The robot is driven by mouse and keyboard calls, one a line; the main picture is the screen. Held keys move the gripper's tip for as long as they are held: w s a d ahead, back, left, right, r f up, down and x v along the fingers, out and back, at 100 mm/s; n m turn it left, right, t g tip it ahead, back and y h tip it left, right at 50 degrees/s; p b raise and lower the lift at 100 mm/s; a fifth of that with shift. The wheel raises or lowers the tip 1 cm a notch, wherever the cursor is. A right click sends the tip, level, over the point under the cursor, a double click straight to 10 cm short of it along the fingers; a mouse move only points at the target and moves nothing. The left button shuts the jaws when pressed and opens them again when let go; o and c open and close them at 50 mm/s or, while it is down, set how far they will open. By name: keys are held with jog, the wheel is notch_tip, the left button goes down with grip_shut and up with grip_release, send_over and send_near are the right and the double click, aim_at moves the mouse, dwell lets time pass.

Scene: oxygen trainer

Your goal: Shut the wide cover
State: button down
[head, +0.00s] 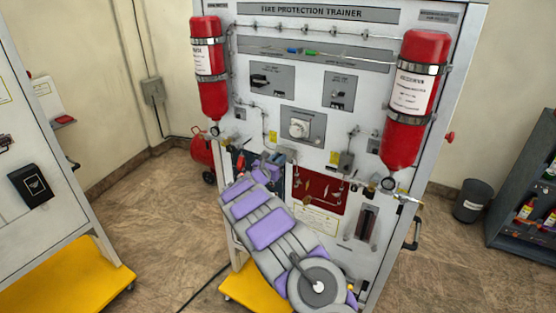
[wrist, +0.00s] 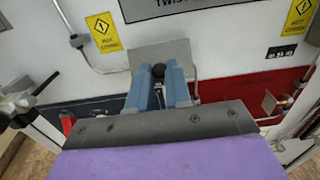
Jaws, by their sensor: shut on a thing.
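A plain grey plate, which looks like the wide cover (wrist: 150,52), stands out from the white panel in the wrist view. A dark round knob (wrist: 158,71) shows in front of it. The two blue fingers of my gripper (wrist: 160,80) are closed around this knob, one on each side. In the head view, my gripper (head: 272,164) is at the panel's lower middle, beside the left edge of the red section. A small grey piece there (head: 286,152) may be the cover. My gripper partly hides the area, so I cannot tell how far the cover is open.
The trainer panel (head: 310,70) carries two red cylinders, left (head: 208,75) and right (head: 412,110). The red section (head: 325,188) with fittings lies right of my gripper. Pipes and small valves (head: 347,160) stick out nearby. A second panel (head: 35,195) stands at the left.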

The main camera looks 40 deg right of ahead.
jog(key=shift+f+b, duration=0.2)
jog(key=shift+b, duration=0.3)
jog(key=f+t+h+b, duration=0.1)
jog(key=h+b, duration=0.1)
jog(key=b, duration=0.3)
jog(key=d+f+h+b, duration=0.1)
jog(key=b, duration=0.5)
jog(key=f+t+h+b, duration=0.1)
jog(key=h+b, duration=0.1)
jog(key=b, duration=0.4)
jog(key=shift+w+d+f+t+h, duration=0.2)
jog(key=shift+w+f+t+h, duration=0.1)
jog(key=shift+w+f, duration=0.1)
jog(key=shift+b, duration=0.35)
jog(key=c, duration=1.3)
grip_release()
jog(key=shift+o, duration=1.1)
jog(key=shift+r, duration=0.15)
